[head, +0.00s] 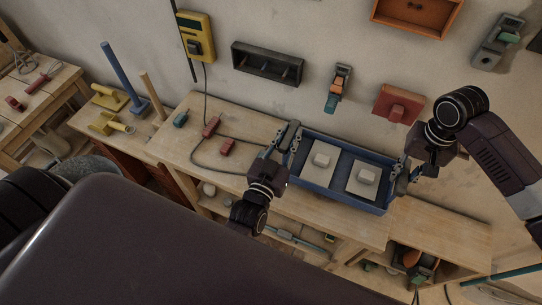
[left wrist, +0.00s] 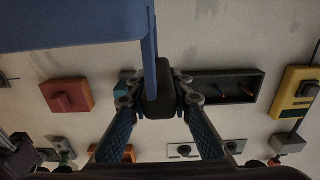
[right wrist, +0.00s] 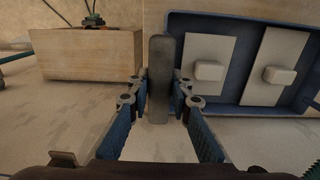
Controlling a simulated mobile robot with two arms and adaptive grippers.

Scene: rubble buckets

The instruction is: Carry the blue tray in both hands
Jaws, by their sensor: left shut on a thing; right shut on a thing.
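The blue tray (head: 332,196) is in the middle of the head view, in front of the wall and over the wooden bench. Two pale blocks with raised knobs (head: 321,160) (head: 367,177) lie in it, side by side. My left gripper (head: 279,146) is shut on the tray's dark left handle (left wrist: 158,92), between its blue-padded fingers (left wrist: 158,112). My right gripper (head: 405,170) is shut on the dark right handle (right wrist: 160,75); its fingers (right wrist: 160,100) flank the handle. The tray (right wrist: 240,112) also shows in the right wrist view. I cannot tell whether it touches the bench.
The wooden bench (head: 170,135) carries red blocks (head: 211,126) and a cable left of the tray. A black wall box (head: 267,64), a yellow wall unit (head: 196,36) and a red wall block (head: 399,104) are behind. A lower shelf (head: 440,228) is at right.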

